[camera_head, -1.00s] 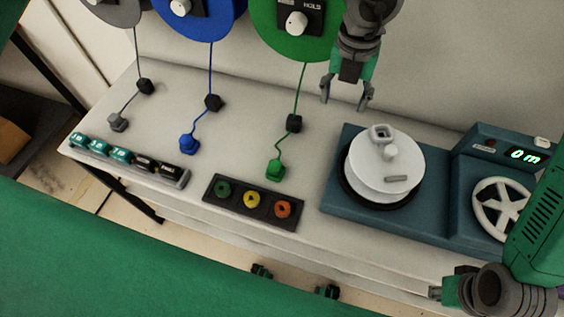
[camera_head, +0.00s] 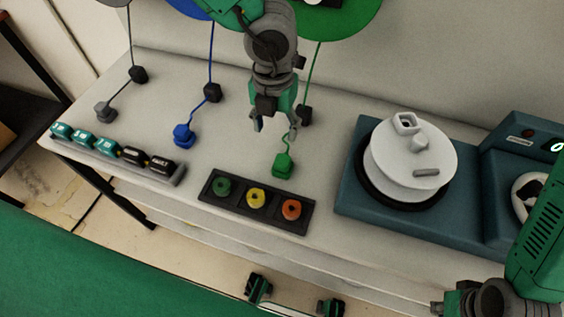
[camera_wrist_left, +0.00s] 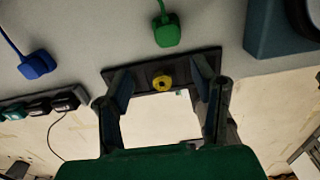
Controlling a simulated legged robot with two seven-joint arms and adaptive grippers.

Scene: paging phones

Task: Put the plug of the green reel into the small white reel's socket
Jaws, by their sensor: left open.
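The green reel (camera_head: 345,20) is at the top, cut off by the frame. Its cord runs past a black block (camera_head: 304,114) to a green plug (camera_head: 283,165) lying on the table. The plug also shows in the left wrist view (camera_wrist_left: 167,32). The small white reel (camera_head: 400,170) sits on a teal base, with a square white socket (camera_head: 405,122) on top. My left gripper (camera_head: 275,128) is open and empty, above and slightly left of the green plug, fingers pointing down.
A blue plug (camera_head: 185,135) and a grey plug (camera_head: 104,112) lie to the left. A dark panel with green, yellow and orange buttons (camera_head: 256,198) lies in front of the green plug. A row of labelled blocks (camera_head: 118,150) lines the left front table edge.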

